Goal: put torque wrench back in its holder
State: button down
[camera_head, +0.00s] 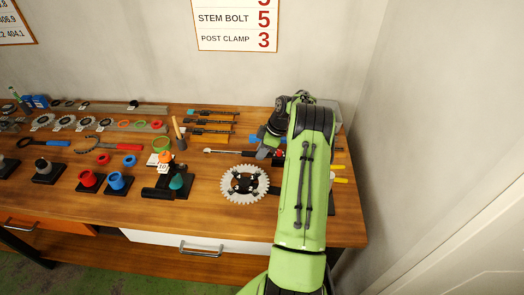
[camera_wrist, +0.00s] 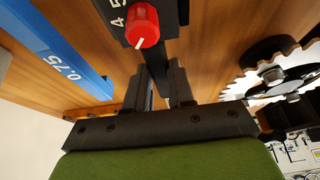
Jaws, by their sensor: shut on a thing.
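The torque wrench (camera_head: 230,152) appears in the head view as a long, thin tool with a pale left end. It lies level over the back right of the table and runs under my gripper (camera_head: 264,150). In the wrist view, my gripper (camera_wrist: 164,75) has its dark fingers close together, shut on a narrow part that they mostly hide. Just beyond the fingertips is a red knob (camera_wrist: 142,26) with a white pointer, on a black piece marked 4 and 5. I cannot tell whether the wrench touches its holder, which I cannot make out.
A blue gauge marked 0.75 (camera_wrist: 62,50) lies left of the fingers in the wrist view. A toothed chainring (camera_head: 245,184) sits in front of my gripper. Several dark tools (camera_head: 210,122) lie behind. The wall closes off the right side.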

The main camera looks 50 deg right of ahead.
jog(key=c, duration=0.9)
grip_release()
jog(key=p+v, duration=0.2)
jog(key=v, duration=1.3)
jog(key=shift+s+d+r, duration=0.1)
jog(key=shift+r, duration=0.3)
